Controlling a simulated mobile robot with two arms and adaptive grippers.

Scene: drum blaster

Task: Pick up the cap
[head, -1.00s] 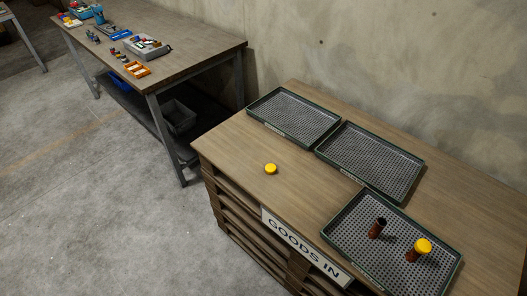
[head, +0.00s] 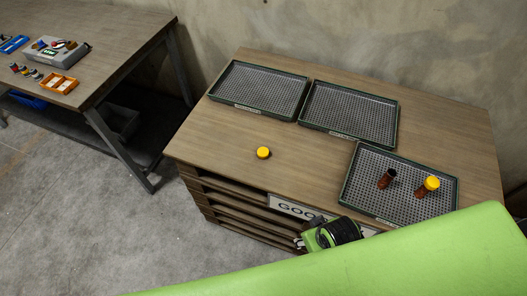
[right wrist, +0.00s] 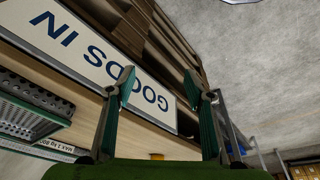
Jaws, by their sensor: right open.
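A round yellow cap (head: 263,152) lies on the bare wooden top of the pallet table (head: 225,140), left of the nearest tray. In the right wrist view a small yellow piece (right wrist: 157,156) shows low between the fingers, partly hidden by my green gripper body; it appears to be this cap. My right gripper (right wrist: 158,88) is open and empty, its two fingers spread before the GOODS IN sign. In the head view my green right arm comes in from the right, its wrist at the table's front edge, apart from the cap. My left gripper is not in view.
Two empty trays (head: 212,93) (head: 397,120) stand along the back. The nearer right tray (head: 348,192) holds an open brown bottle (head: 387,179) and a yellow-capped one (head: 429,188). A workbench (head: 110,50) with bins stands at left. The tabletop around the cap is clear.

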